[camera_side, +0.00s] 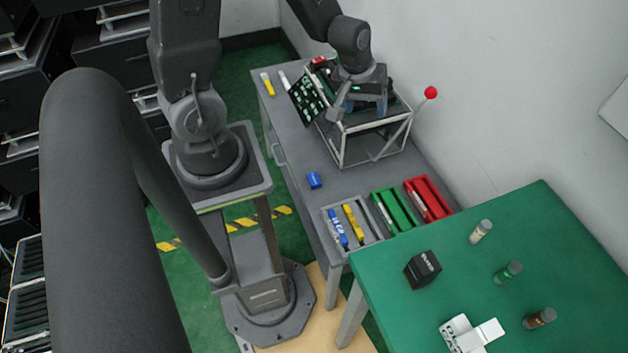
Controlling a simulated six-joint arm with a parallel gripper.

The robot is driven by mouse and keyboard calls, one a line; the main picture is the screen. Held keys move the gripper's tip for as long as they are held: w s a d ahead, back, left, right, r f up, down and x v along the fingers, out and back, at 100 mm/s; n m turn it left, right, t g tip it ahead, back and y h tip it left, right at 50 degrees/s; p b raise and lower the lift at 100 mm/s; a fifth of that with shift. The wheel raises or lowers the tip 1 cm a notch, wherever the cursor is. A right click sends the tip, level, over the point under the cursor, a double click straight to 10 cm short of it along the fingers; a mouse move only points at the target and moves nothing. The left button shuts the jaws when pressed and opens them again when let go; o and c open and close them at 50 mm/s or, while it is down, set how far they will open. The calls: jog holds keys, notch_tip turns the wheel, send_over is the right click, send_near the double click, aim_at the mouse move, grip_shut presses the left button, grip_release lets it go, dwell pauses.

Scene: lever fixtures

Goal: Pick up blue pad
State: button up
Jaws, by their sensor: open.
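A small blue pad (314,180) lies on the grey bench, left of the middle and in front of the framed fixture. My gripper (361,108) is above the framed lever fixture (343,148) at the back of the bench, with its jaws apart. It is well behind the blue pad and to the right of it, not touching it. Whether anything lies between the fingers is hard to see at this size.
A red-balled lever (431,93) sticks up at the fixture's right. A dark panel (307,98) leans at its left. Grey (360,243), green (395,210) and red (428,198) trays line the bench's front. A green table (590,260) holds small bottles and a black box (423,269).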

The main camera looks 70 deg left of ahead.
jog(key=s+a+f+n+g, duration=0.2)
jog(key=a+f+n, duration=0.2)
jog(key=f, duration=0.7)
jog(key=n+g+y, duration=0.1)
jog(key=n+y, duration=0.1)
jog(key=n, duration=0.2)
send_near(314, 179)
jog(key=f, duration=0.4)
jog(key=shift+a, duration=0.25)
jog(key=shift+h, duration=0.3)
jog(key=shift+w+a+f, duration=0.1)
jog(key=shift+a+f, duration=0.15)
jog(key=shift+f, duration=0.6)
jog(key=shift+a+f, duration=0.2)
jog(key=shift+f, duration=0.7)
jog(key=shift+w+a+f, duration=0.1)
jog(key=shift+a+f, duration=0.15)
jog(key=shift+f, duration=0.6)
jog(key=shift+c, duration=0.5)
jog(key=c, duration=0.9)
